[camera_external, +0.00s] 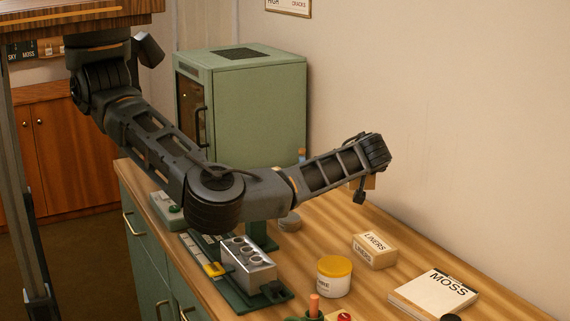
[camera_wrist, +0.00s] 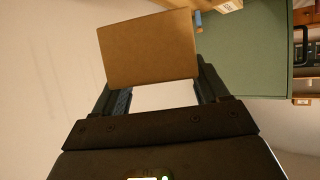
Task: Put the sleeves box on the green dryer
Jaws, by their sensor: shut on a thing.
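My gripper (camera_wrist: 163,94) is shut on a brown cardboard box (camera_wrist: 148,48), taken to be the sleeves box. No lettering shows on its visible face. A pale surface shows between the fingers. In the external view, a small tan part of the box (camera_external: 370,183) shows by my gripper (camera_external: 360,190), mostly hidden by my wrist. The box is held in the air above the bench. The green dryer (camera_external: 255,115) stands at the back left of the held box, with a dark grille on its flat top. It also shows at the right of the wrist view (camera_wrist: 243,50).
On the bench (camera_external: 320,222) are a liners box (camera_external: 375,252), a yellow-lidded jar (camera_external: 334,280), a moss book (camera_external: 430,297) and a metal block (camera_external: 247,268) on a green base. The wall (camera_external: 450,120) runs close along the right. The dryer's top looks clear.

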